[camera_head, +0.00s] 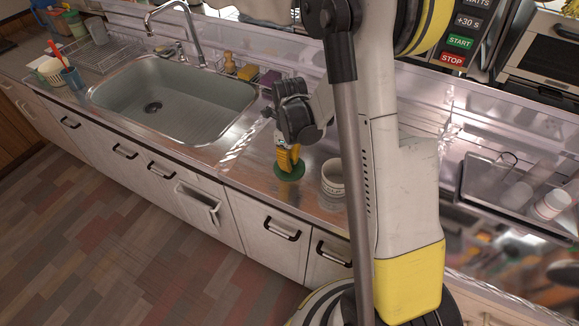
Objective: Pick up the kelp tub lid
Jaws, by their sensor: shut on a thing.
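The kelp tub lid appears to be the flat, round green disc (289,173) on or just above the steel counter, right of the sink. My gripper (289,165), with yellow fingers pointing down, is shut on this lid. The fingers cover part of its upper side. I cannot tell whether the lid touches the counter.
A white cup-like tub (332,179) stands just right of the lid. The sink (165,100) with its faucet (187,30) lies to the left. A dark tray (490,190) with white cups is at the right. White drawers (180,205) run below the counter's front edge.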

